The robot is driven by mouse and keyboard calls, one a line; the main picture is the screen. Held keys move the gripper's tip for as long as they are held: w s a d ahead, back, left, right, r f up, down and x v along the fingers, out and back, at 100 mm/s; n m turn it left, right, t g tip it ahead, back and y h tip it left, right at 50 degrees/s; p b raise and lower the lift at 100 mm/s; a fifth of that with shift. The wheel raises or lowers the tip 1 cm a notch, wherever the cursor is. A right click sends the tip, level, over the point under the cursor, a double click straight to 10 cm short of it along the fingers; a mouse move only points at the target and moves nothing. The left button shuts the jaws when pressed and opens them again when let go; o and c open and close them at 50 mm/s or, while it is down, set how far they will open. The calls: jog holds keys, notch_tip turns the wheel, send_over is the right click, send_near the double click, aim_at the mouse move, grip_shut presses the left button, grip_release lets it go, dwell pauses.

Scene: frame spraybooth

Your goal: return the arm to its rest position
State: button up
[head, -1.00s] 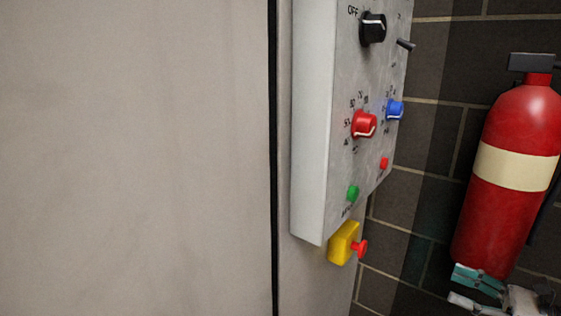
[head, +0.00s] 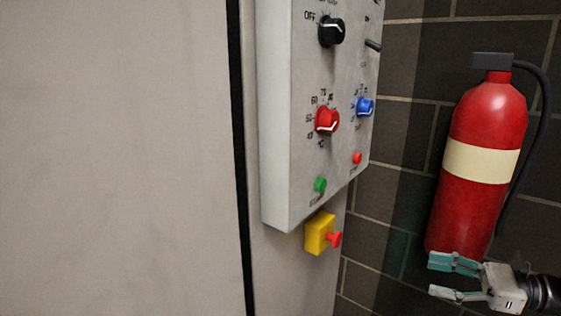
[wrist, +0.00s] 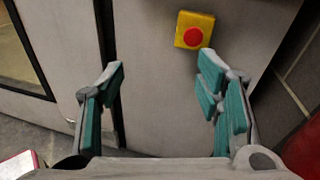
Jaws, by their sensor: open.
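My gripper (head: 445,278) is at the lower right of the head view, in front of the foot of the fire extinguisher. Its teal-padded fingers point left, stand apart and hold nothing. In the wrist view my gripper (wrist: 165,100) shows both fingers spread wide, with grey panel and floor behind the gap. Most of my arm is outside the head view.
A control box (head: 285,120) with black, red and blue knobs hangs on the grey cabinet (head: 120,160). A yellow box with a red button (head: 319,233) sits below it; it also shows in the wrist view (wrist: 207,20). A red extinguisher (head: 475,205) stands against the dark block wall (head: 400,190).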

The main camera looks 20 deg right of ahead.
jog(key=s+a+r+n+g+h, duration=0.1)
jog(key=a+r+n+g, duration=0.25)
jog(key=a, duration=0.35)
jog(key=s+a+r+n+g, duration=0.25)
jog(key=a+n+g, duration=0.2)
jog(key=a, duration=0.25)
jog(key=s+a+r+n+g+h, duration=0.1)
jog(key=a+r+n+g, duration=0.25)
jog(key=a, duration=0.25)
jog(key=s+a+n+t+h, duration=0.1)
jog(key=s+a+n+h, duration=0.1)
jog(key=s+n+h, duration=0.45)
jog(key=s+a+n+h, duration=0.3)
jog(key=s+n+h, duration=0.1)
jog(key=s+n, duration=0.4)
notch_tip(320, 180, up, 24)
jog(key=t+p, duration=0.3)
jog(key=p, duration=1.8)
jog(key=shift+s+f+m+t, duration=0.15)
jog(key=shift+s+m+t, duration=0.15)
jog(key=shift+m+t, duration=0.1)
